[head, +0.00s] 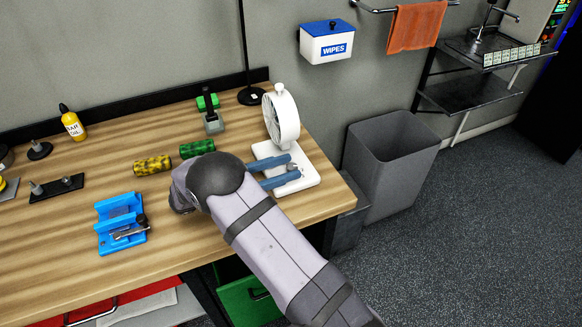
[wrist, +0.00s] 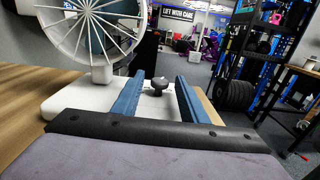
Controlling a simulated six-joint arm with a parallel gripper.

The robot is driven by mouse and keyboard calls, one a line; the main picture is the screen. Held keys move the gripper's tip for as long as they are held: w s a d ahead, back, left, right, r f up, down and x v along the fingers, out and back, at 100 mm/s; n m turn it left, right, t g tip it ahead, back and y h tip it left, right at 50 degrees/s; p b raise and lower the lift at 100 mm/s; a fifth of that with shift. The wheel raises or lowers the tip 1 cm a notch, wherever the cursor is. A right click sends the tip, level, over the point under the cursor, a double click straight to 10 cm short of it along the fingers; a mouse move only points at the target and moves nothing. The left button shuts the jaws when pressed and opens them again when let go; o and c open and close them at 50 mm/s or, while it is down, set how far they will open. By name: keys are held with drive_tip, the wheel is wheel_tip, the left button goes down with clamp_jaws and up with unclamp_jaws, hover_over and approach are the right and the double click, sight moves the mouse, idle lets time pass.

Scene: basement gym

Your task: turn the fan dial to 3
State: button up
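The white fan (head: 283,112) stands at the right end of the wooden workbench, on a flat white base (head: 308,181). In the wrist view its round grille (wrist: 92,22) is at the upper left. The dark dial (wrist: 158,87) sticks up from the base. My gripper (head: 292,167) reaches over the base with its two blue fingers apart. In the wrist view my gripper (wrist: 159,77) is open, with one finger on each side of the dial and a gap on both sides. The dial's setting and any number marks are not readable.
On the bench (head: 75,219) are a blue fixture (head: 121,222), a yellow grip (head: 152,165), a green grip (head: 197,148), a yellow bottle (head: 72,124) and a lamp base (head: 251,96). A grey bin (head: 390,160) stands on the floor beyond the bench's right edge.

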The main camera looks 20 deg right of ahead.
sight(289, 169)
drive_tip(key=shift+a+b, duration=0.5)
drive_tip(key=shift+a, duration=2)
drive_tip(key=w+r+t, duration=0.1)
drive_tip(key=w+a+r+t, duration=0.1)
drive_tip(key=w+t, duration=0.1)
drive_tip(key=w+r+t, duration=0.1)
drive_tip(key=w, duration=0.1)
drive_tip(key=shift+a+r+m+y+b, duration=0.2)
drive_tip(key=shift+r+m+y+b, duration=0.05)
drive_tip(key=shift+m+y+b, duration=0.15)
drive_tip(key=shift+s+f+n+t+b, duration=0.2)
drive_tip(key=shift+s+n+t+b, duration=0.2)
drive_tip(key=shift+t, duration=0.2)
drive_tip(key=s+f+n+b, duration=0.1)
drive_tip(key=s, duration=0.1)
drive_tip(key=s+d+f+n+t, duration=0.1)
drive_tip(key=s+n, duration=0.1)
drive_tip(key=s+d+f+n+b, duration=0.1)
drive_tip(key=s, duration=0.2)
drive_tip(key=shift+t+y+b, duration=0.3)
drive_tip(key=shift+d, duration=0.15)
drive_tip(key=shift+p+x, duration=0.5)
drive_tip(key=shift+x, duration=3.1)
